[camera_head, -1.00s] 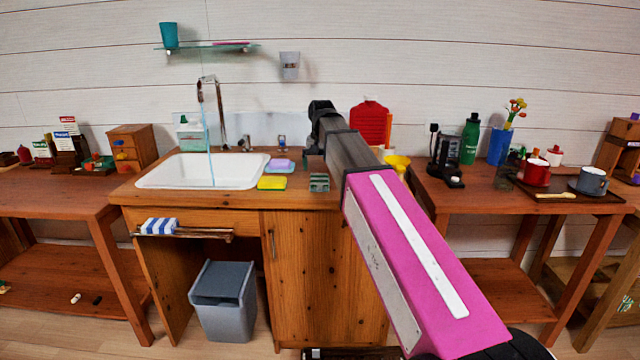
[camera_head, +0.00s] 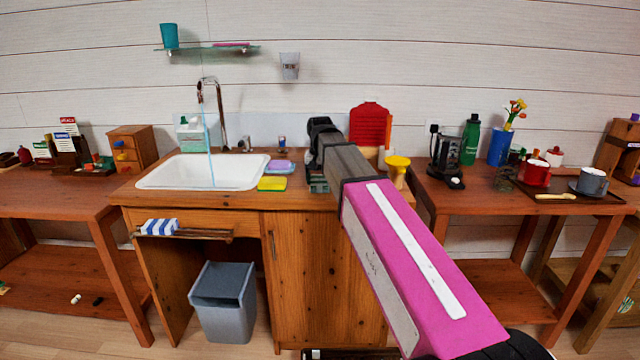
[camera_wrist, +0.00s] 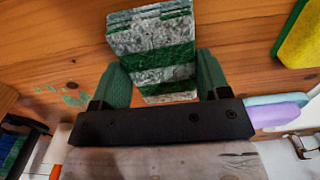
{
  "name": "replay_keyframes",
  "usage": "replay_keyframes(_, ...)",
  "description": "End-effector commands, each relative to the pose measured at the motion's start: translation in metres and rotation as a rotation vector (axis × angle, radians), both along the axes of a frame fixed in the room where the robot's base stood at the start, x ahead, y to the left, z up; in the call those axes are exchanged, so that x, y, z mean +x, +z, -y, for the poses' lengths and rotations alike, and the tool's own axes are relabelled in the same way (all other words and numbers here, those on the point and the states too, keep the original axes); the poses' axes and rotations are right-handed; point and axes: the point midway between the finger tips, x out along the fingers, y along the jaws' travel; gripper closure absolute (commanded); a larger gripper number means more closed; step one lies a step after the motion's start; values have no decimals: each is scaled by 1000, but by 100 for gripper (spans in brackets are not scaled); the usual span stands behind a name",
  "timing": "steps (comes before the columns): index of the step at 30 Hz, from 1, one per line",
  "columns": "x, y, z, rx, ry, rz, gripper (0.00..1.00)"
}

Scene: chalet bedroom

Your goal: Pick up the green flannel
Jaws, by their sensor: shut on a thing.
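The green flannel is a folded, green-and-grey striped stack, seen in the wrist view (camera_wrist: 152,42) between my fingers. It shows in the head view on the wooden counter, right of the sink (camera_head: 318,187), with its upper part hidden by my gripper. My gripper (camera_wrist: 162,78) has its two green fingers on either side of the flannel and is shut on it. In the head view the gripper (camera_head: 316,168) is low over the counter top. I cannot tell whether the flannel is clear of the wood.
A yellow-green sponge (camera_head: 272,184) and a lilac soap on a blue dish (camera_head: 280,167) lie left of the flannel, beside the white sink (camera_head: 205,172). A yellow cup-like stand (camera_head: 397,166) and a red ribbed item (camera_head: 369,124) are to the right.

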Motion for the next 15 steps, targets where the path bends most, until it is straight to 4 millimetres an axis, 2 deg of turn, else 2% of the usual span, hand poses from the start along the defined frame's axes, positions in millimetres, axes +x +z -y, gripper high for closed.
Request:
replay_keyframes(8,0,6,0,0,0,1,58)
replay_keyframes(15,1,36,0,1,0,2,58)
